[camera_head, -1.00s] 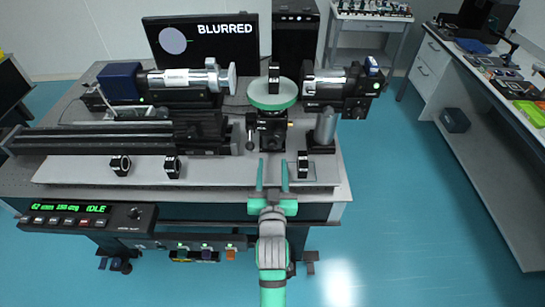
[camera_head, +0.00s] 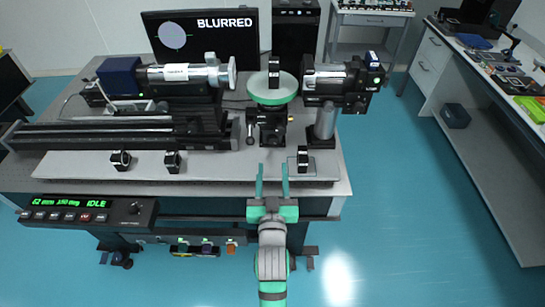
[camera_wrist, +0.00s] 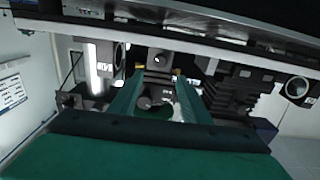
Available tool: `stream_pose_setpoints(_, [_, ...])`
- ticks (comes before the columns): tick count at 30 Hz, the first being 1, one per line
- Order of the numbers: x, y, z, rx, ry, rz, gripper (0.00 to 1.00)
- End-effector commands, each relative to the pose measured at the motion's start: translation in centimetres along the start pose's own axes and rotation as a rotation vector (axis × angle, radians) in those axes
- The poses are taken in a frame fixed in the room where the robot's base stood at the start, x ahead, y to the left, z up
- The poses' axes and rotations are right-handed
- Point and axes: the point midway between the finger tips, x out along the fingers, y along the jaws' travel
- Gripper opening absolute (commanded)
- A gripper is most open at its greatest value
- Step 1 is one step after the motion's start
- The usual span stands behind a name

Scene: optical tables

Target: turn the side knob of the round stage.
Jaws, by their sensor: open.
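The round stage (camera_head: 272,90) has a green rim and a pale top, and stands on a black mount near the front middle of the table. A dark knob on a stem (camera_head: 250,136) sits at the mount's left side. A small brass-coloured part shows at its right; I cannot tell which is the side knob. My gripper (camera_head: 272,180) has two green fingers, apart and empty, in front of the stage and short of it. In the wrist view, which looks upside down, the fingers (camera_wrist: 153,98) flank a dark round knob (camera_wrist: 145,102) farther off, not touching it.
Small ring mounts (camera_head: 303,160) stand along the table's front, right and left of my gripper. A thick post (camera_head: 325,125) stands right of the stage. A long black rail (camera_head: 95,137) lies left.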

Motion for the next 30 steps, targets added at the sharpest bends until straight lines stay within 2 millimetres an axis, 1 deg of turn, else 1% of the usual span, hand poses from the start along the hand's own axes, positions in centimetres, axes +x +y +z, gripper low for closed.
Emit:
stream_pose_setpoints(5, [1.5, 0.0, 0.0, 0.002, 0.001, 0.0, 0.43])
stream_pose_setpoints(15, [7.0, 0.1, 0.0, 0.003, 0.0, 0.002, 0.43])
stream_pose_setpoints(21, [9.5, -0.5, 0.0, 0.002, 0.0, -0.007, 0.43])
stream_pose_setpoints(25, [10.3, -0.5, 0.1, 0.002, -0.001, -0.006, 0.43])
stream_pose_setpoints(30, [10.7, -0.1, 0.1, 0.002, -0.001, -0.001, 0.43])
